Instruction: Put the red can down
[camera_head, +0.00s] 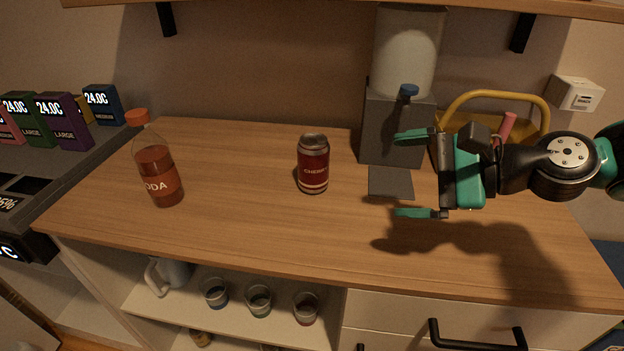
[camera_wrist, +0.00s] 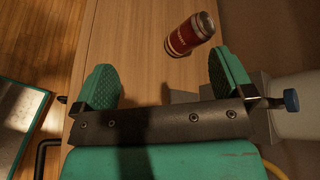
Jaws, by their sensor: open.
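The red can (camera_head: 313,164) stands upright on the wooden counter (camera_head: 235,225), near its middle. My gripper (camera_head: 405,174) is to the right of the can and apart from it. Its two green fingers are spread wide with nothing between them. In the wrist view the can (camera_wrist: 190,34) lies beyond the fingertips, nearer the right finger, and the open gripper (camera_wrist: 168,82) is empty.
A soda bottle (camera_head: 158,172) stands at the left of the counter. A grey dispenser (camera_head: 392,125) with a white tank stands behind my gripper, beside a yellow-handled basket (camera_head: 490,98). Cups (camera_head: 258,300) sit on the shelf below. The counter's front middle is clear.

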